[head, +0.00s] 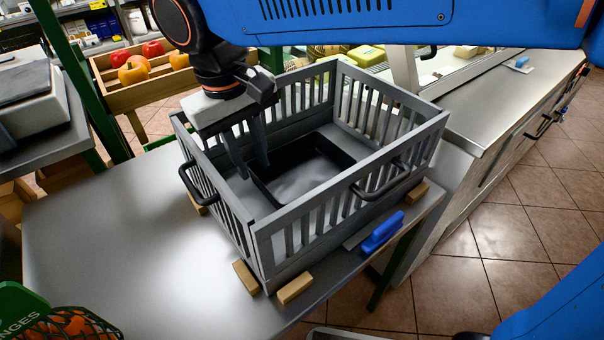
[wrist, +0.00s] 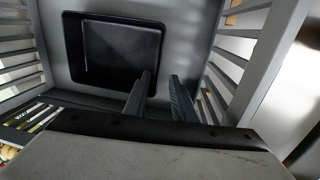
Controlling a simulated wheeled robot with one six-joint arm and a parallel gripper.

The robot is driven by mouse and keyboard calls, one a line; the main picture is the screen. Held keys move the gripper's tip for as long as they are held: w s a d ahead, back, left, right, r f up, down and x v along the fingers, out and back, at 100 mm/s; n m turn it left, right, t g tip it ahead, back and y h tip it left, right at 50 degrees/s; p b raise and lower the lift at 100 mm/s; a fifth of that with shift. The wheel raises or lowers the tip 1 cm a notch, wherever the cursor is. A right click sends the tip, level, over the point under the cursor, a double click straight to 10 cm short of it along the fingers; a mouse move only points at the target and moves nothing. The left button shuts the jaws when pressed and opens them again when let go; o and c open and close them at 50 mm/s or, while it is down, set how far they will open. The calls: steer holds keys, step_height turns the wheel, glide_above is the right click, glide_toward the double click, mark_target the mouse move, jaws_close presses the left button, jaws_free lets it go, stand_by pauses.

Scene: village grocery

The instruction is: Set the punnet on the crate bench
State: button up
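The black, shallow, open punnet (head: 335,152) lies inside a grey slatted crate (head: 395,95), on its floor. It looks empty. The crate stands on wood blocks on the steel-topped crate bench (head: 120,225). My gripper (head: 254,169) reaches down inside the crate at the punnet's left end, with its two fingers apart. In the wrist view the punnet (wrist: 115,50) is at the top left, and my gripper (wrist: 161,77) has one fingertip over its lower right corner and the other just outside its right edge. I cannot tell whether either finger touches it.
The crate's slatted walls and black handles (head: 385,185) surround the gripper closely. A blue-handled tool (head: 382,232) lies at the bench's right edge. The bench's left part is bare. A basket of oranges (head: 70,324) is at lower left. A steel counter (head: 475,105) stands at right.

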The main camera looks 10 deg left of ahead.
mark_target(259, 181)
steer(key=shift+w+d+f, duration=0.1)
steer(key=shift+w+f, duration=0.1)
steer(key=shift+f, duration=0.95)
steer(key=shift+w+d+f, duration=0.1)
steer(key=shift+w+f, duration=0.05)
steer(key=shift+f, duration=1.05)
steer(key=shift+w+f, duration=0.2)
steer(key=shift+f, duration=0.95)
jaws_close()
